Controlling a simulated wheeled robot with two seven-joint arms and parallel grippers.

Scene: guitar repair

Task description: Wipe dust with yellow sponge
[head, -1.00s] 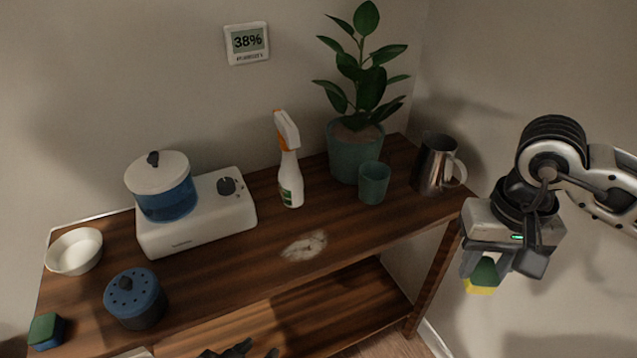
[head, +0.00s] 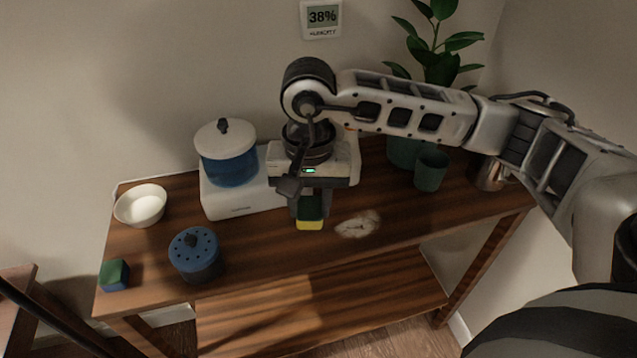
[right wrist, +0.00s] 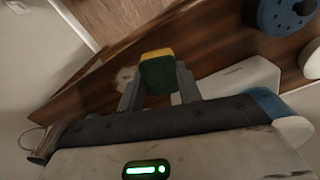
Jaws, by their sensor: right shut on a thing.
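The yellow sponge (head: 310,222), with a green top layer, is held in my right gripper (head: 310,205), its yellow side facing down. The right gripper is shut on it. The sponge also shows between the fingers in the right wrist view (right wrist: 157,72). The pale dust patch (head: 358,224) lies on the wooden table top just right of the sponge. It shows partly beside the sponge in the right wrist view (right wrist: 124,76). I cannot tell whether the sponge touches the table. My left gripper is not in view.
A white appliance (head: 224,199) with a blue pot (head: 228,170) stands left of my right gripper. A white bowl (head: 141,205), a blue lidded jar (head: 196,256) and a blue-green sponge (head: 114,275) are further left. A teal cup (head: 431,170) stands right, under my arm.

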